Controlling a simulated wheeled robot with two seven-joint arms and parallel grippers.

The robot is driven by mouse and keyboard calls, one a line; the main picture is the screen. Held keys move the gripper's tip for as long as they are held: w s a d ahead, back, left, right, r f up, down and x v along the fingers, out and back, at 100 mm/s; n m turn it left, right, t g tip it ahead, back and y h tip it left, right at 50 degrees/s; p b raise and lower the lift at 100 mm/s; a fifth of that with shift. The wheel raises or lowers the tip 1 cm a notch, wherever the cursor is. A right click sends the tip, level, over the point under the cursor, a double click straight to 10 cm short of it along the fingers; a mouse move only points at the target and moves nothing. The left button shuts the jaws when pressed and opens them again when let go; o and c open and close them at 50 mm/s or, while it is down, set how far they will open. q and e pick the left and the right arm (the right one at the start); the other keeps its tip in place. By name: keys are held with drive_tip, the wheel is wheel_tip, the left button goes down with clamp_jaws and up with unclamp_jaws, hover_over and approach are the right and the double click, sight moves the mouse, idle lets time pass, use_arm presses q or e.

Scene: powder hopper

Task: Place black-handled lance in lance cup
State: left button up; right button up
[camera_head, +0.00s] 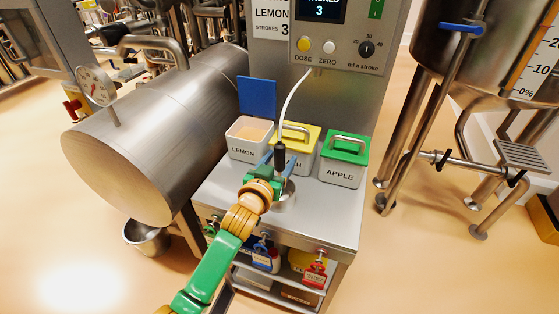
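The black-handled lance (280,153) stands upright over the metal bench, with a white hose rising from its top to the dosing panel. My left gripper (283,155) has its blue fingers on either side of the black handle. A gap shows between the handle and the right-hand finger, so the gripper looks open around the lance. A round metal cup (288,194) shows partly behind my gripper on the bench, just below the handle. The lance's lower end is hidden by my gripper, so I cannot tell whether it is inside the cup. My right gripper is not in view.
An open LEMON bin (243,148) with a raised blue lid (257,96), a yellow-lidded bin (303,139) and a green-lidded APPLE bin (341,174) stand behind the lance. A dosing panel (345,45) rises behind. The bench's front right (335,220) is clear.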

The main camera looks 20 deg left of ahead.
use_arm(q)
drive_tip(key=shift+r, duration=0.15)
drive_tip(key=s+r, duration=0.1)
drive_tip(key=s, duration=1.1)
drive_tip(key=shift+a+r, duration=0.25)
drive_tip(key=shift+r, duration=0.1)
drive_tip(key=shift+w, duration=0.1)
